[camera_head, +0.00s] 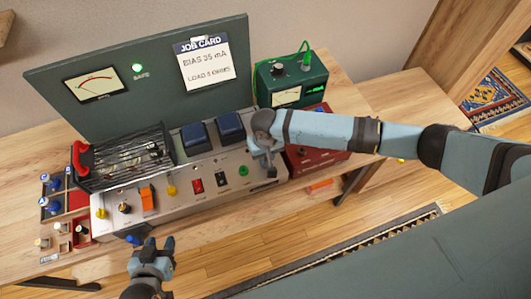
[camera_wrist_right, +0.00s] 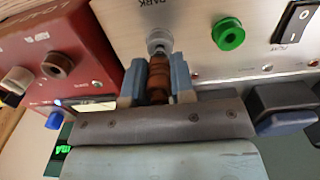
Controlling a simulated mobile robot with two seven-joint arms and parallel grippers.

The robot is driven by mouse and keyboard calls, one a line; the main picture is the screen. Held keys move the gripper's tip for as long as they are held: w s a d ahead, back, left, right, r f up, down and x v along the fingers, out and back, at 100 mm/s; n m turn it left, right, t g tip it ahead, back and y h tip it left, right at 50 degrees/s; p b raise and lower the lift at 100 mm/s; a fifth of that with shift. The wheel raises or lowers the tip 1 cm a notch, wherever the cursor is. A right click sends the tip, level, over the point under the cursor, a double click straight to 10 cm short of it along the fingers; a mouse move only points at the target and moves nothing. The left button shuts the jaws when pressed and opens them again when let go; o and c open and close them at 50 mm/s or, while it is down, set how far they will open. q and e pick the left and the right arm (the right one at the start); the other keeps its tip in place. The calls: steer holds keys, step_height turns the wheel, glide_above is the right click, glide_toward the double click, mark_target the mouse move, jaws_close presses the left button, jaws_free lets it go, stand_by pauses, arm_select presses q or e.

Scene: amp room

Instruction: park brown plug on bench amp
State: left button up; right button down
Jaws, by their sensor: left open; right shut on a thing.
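The bench amp (camera_head: 132,222) is a long silver chassis with coloured knobs, switches and jacks, standing on the wooden bench. My right gripper (camera_head: 266,160) is at the amp's right end. In the right wrist view it is shut on the brown plug (camera_wrist_right: 159,78). The plug lines up with a silver socket (camera_wrist_right: 159,40) below the "PARK" lettering and appears to meet it; how deep it sits I cannot tell. In the head view the plug is hidden by the gripper. My left gripper (camera_head: 154,245) is open and empty in front of the amp's lower left edge.
A green jack (camera_wrist_right: 228,34) and a black switch sit beside the park socket. A red box (camera_head: 325,153) stands right of the amp, a green meter box (camera_head: 292,84) behind it. A wire cage (camera_head: 125,160) and blue-topped blocks (camera_head: 195,137) top the amp.

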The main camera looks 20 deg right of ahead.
steer(key=shift+f, duration=0.9)
stand_by(0.5)
steer(key=c, duration=0.9)
jaws_free()
step_height(320, 180, up, 14)
steer(key=shift+f+b, duration=0.1)
steer(key=shift+b, duration=0.55)
